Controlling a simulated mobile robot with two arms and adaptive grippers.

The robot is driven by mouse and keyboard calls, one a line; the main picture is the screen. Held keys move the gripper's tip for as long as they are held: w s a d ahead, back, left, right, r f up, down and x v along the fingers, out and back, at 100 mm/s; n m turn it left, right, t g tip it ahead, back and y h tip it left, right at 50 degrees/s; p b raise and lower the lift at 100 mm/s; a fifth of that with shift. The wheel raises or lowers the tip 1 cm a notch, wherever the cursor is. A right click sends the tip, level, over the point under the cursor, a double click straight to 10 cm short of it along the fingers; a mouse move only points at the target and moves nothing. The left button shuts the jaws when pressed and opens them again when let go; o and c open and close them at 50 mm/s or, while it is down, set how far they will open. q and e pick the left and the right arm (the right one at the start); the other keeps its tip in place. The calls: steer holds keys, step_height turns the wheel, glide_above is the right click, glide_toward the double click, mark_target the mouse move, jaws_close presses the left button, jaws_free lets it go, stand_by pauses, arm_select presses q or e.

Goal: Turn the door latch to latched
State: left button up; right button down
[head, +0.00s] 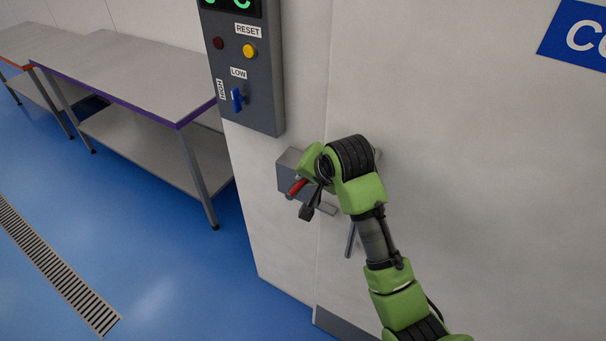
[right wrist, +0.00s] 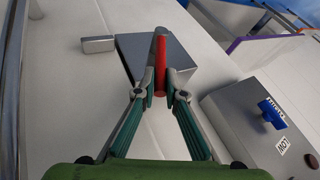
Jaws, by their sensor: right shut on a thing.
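The door latch is a grey metal box (head: 288,172) with a red lever (head: 297,187), fixed beside the door seam in the head view. In the right wrist view the red lever (right wrist: 160,52) stands in front of the grey box (right wrist: 187,55). My right gripper (head: 307,196) is at the lever, partly hidden by its own wrist in the head view. The right wrist view shows the fingers of my right gripper (right wrist: 161,86) closed on the lever from both sides. A small grey metal piece (right wrist: 98,44) sits beside the box. My left gripper is out of view.
A grey control box (head: 246,110) with a blue switch (head: 237,99) is on the wall just above the latch. A vertical metal bar (head: 350,241) is on the door below my wrist. A steel table (head: 130,75) stands at left; the blue floor before it is clear.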

steer(key=shift+d+f, duration=0.1)
steer(key=c, duration=2.1)
jaws_free()
steer(key=v, duration=1.2)
